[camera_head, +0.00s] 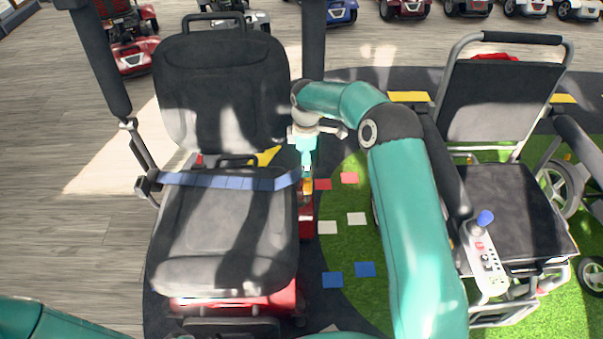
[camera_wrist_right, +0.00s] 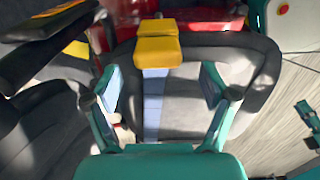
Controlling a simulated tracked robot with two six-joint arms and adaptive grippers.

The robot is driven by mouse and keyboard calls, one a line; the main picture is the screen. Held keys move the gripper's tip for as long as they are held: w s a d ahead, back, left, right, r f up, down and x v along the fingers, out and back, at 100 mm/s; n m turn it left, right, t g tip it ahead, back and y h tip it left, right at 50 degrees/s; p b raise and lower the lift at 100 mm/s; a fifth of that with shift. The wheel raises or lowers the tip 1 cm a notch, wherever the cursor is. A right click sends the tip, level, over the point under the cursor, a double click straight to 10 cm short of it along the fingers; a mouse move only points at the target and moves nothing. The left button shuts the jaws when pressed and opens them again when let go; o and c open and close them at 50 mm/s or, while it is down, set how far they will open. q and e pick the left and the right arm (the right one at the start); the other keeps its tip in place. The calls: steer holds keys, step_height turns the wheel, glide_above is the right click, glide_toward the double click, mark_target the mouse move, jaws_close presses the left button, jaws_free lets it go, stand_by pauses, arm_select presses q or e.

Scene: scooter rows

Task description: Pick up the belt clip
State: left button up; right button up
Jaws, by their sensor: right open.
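The belt clip (camera_wrist_right: 157,45) is a yellow block at the end of a blue belt strap (camera_wrist_right: 153,100) in the right wrist view. In the head view the clip (camera_head: 307,186) is a small orange-yellow patch beside the right edge of the scooter seat, partly hidden by the gripper. My right gripper (camera_wrist_right: 160,82) is open, its fingers on either side of the strap, apart from it. The clip lies beyond the fingertips in that view. In the head view this gripper (camera_head: 306,165) points down just above the clip.
The blue belt (camera_head: 225,181) crosses the scooter's dark seat (camera_head: 225,240). A wheelchair (camera_head: 510,210) with a joystick panel (camera_head: 484,255) stands at right. Coloured squares lie on the green and dark floor between them. Clear wooden floor (camera_head: 70,230) lies at left.

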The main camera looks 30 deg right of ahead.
steer(key=shift+w+d+f, duration=0.1)
steer(key=shift+d+f, duration=0.1)
steer(key=shift+f, duration=1.2)
steer(key=shift+d+f, duration=0.2)
steer(key=shift+f, duration=1.15)
steer(key=c, duration=1.3)
